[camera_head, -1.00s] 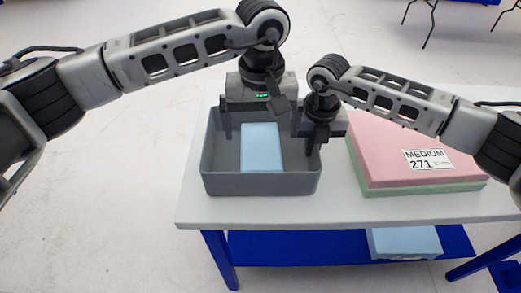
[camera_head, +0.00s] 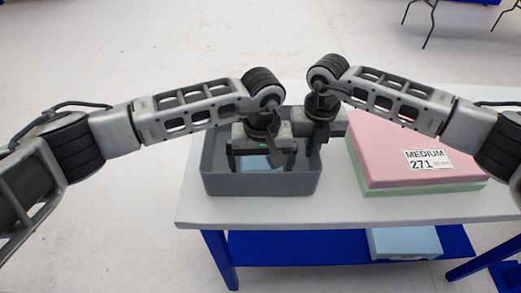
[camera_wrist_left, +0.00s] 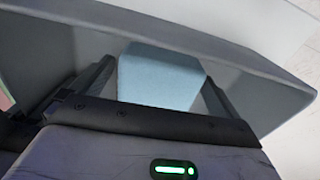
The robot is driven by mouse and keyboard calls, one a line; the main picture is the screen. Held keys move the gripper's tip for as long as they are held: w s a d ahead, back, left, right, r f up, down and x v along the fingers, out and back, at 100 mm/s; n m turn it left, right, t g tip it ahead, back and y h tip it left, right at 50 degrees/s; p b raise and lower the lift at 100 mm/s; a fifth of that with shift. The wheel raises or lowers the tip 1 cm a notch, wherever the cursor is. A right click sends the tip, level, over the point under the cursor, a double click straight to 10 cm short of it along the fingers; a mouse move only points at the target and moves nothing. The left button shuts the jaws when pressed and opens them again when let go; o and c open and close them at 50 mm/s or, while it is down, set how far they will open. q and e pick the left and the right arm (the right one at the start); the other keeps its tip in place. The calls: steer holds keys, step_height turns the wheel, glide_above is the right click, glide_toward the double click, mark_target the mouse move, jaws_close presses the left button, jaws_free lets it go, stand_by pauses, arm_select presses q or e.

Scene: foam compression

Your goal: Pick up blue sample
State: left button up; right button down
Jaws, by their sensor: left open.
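The blue sample (camera_head: 254,163) is a light blue foam block inside the grey bin (camera_head: 260,186). In the head view my left gripper and wrist cover most of it. My left gripper (camera_head: 262,168) is open above the sample, its fingers reaching down into the bin. In the left wrist view the sample (camera_wrist_left: 160,82) shows between the two spread fingers (camera_wrist_left: 158,95), with a gap at its right side. My right gripper (camera_head: 318,138) hangs over the bin's right side, close beside the left one; its finger opening is unclear.
The bin stands on a white table (camera_head: 225,210). A pink foam slab (camera_head: 380,155) labelled MEDIUM 271 lies on a green slab (camera_head: 425,192) to the right. Another light blue block (camera_head: 404,243) sits on the blue lower shelf (camera_head: 300,248). The table's front edge is clear.

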arm_select(q)
steer(key=shift+f, duration=0.1)
steer(key=shift+c, duration=0.3)
steer(key=c, duration=0.8)
step_height(320, 180, up, 10)
steer(key=shift+r, duration=0.1)
arm_select(e)
steer(key=c, duration=1.6)
jaws_free()
steer(key=shift+o, duration=0.2)
step_height(320, 180, up, 12)
steer(key=shift+r, duration=0.1)
